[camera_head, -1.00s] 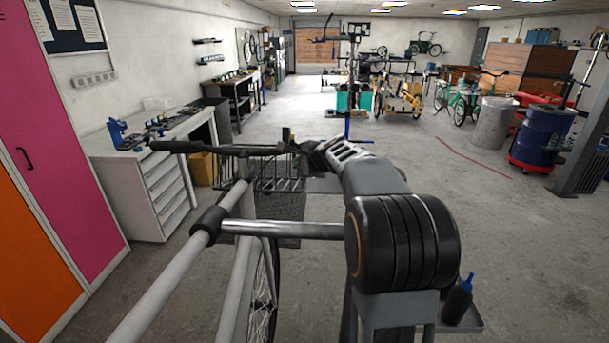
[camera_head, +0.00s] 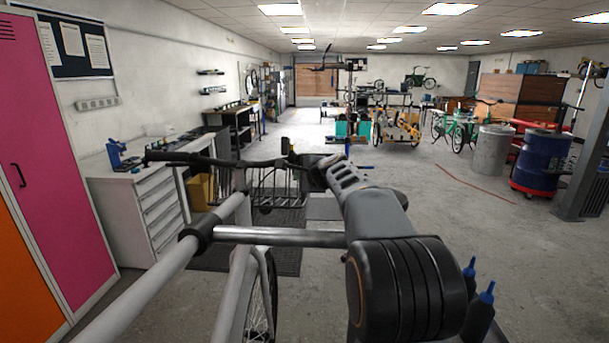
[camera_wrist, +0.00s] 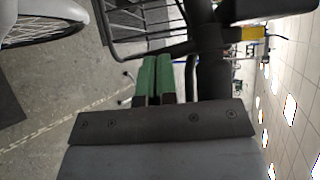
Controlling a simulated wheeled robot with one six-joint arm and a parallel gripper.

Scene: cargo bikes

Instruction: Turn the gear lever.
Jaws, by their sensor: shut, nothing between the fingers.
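The bike's dark handlebar (camera_head: 215,160) runs across the middle of the head view, above a pale grey frame (camera_head: 160,286). My arm reaches along it and hides my gripper there. In the wrist view my gripper (camera_wrist: 155,60) has green fingers side by side, closed with nothing between them. A yellow-marked part (camera_wrist: 252,33) sits on the bar's upper right. I cannot tell which part is the gear lever, or whether my fingers touch anything.
A white workbench (camera_head: 137,213) and pink locker (camera_head: 65,140) stand at the left. A front rack (camera_head: 272,187) and wheel (camera_head: 262,305) belong to the bike. A blue drum (camera_head: 537,160) stands at the right. The floor right of the bike is mostly clear.

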